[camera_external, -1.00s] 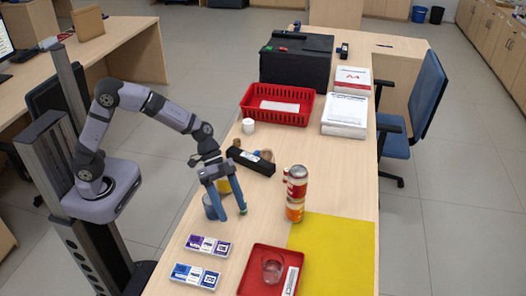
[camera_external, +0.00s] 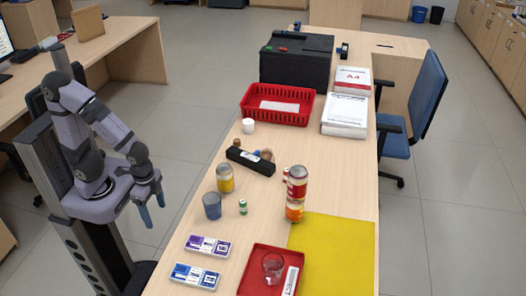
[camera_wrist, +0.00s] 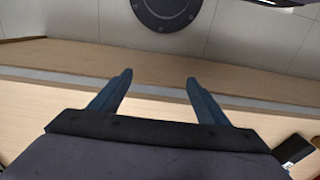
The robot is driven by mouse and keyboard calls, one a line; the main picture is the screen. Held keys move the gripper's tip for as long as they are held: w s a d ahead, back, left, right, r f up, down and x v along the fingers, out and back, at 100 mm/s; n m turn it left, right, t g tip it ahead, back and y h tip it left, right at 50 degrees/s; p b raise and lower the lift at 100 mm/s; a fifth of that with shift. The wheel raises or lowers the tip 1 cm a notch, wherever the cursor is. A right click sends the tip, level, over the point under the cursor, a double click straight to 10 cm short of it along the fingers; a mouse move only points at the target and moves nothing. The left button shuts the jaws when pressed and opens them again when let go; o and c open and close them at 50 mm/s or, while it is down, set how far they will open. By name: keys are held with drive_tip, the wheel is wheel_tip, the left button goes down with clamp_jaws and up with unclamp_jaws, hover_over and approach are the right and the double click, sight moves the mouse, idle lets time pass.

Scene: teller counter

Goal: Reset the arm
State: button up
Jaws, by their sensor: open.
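My gripper (camera_external: 152,207) is open and empty. In the external view it hangs off the left side of the counter, with my arm folded back close to its base. In the wrist view its two blue fingers (camera_wrist: 158,92) are spread apart with nothing between them. No object touches it.
On the counter (camera_external: 335,185) stand a blue cup (camera_external: 212,206), a yellow-labelled jar (camera_external: 225,180), a small green bottle (camera_external: 243,207), stacked cans (camera_external: 296,193), a black bar (camera_external: 250,161), a red basket (camera_external: 245,108) and a red tray (camera_external: 248,287) holding a glass. Open floor separates gripper and counter.

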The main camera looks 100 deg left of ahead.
drive_tip(key=shift+r, duration=0.1)
wheel_tip(320, 180, up, 11)
drive_tip(key=p, duration=1.1)
